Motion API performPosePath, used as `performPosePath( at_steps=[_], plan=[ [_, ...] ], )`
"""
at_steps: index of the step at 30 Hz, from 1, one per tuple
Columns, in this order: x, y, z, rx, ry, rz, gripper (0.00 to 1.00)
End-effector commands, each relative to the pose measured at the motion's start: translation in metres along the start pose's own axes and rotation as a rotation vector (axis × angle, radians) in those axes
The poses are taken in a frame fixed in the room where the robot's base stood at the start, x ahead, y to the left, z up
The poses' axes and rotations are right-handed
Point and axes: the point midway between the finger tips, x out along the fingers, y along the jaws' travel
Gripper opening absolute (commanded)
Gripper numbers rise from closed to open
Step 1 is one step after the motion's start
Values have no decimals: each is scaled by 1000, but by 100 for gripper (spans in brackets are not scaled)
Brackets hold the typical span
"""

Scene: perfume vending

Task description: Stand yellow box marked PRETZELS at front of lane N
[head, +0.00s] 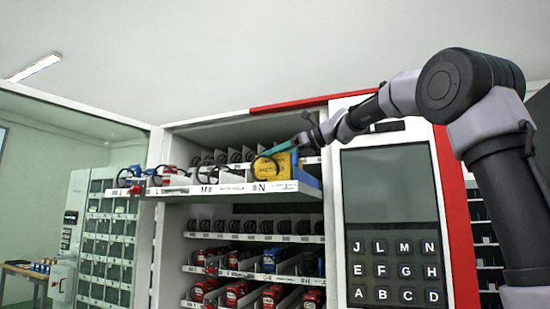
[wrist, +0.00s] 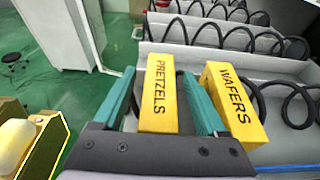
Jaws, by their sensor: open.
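The yellow box marked PRETZELS (wrist: 158,95) stands between the teal fingers of my gripper (wrist: 158,74) in the wrist view. The fingers are open, with a visible gap between the box and the left finger; contact on the right is unclear. A yellow box marked WAFERS (wrist: 233,105) stands just right of the right finger, by a black coil. In the head view my gripper (head: 284,147) reaches over a yellow box (head: 271,168) at the front of the pulled-out shelf, above the label N (head: 262,187). Its lettering is too small to read surely.
The shelf (head: 220,188) carries other lanes with black coils, and red and blue items at its left. A blue item (head: 295,160) is beside the yellow box. The keypad panel (head: 395,270) is right. A yellow-and-black edged object (wrist: 40,145) is at lower left in the wrist view.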

Motion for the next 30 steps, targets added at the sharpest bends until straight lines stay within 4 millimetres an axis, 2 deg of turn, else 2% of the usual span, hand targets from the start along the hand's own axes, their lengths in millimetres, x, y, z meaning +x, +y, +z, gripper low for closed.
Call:
performPosePath(
  at_steps=[5, 12, 16, 21, 26, 29, 30],
  plan=[
    [-29, -1, 0, 1, -1, -5, 75],
    [-81, -1, 0, 1, -1, -5, 75],
    [-102, -1, -1, 1, 0, -4, 75],
    [-117, 0, 0, -1, 0, -1, 75],
    [-120, 0, 0, -2, 0, -1, 75],
    [-123, 4, -9, -43, 24, -18, 75],
    [-126, 8, -18, -85, 47, -33, 75]
  ],
)
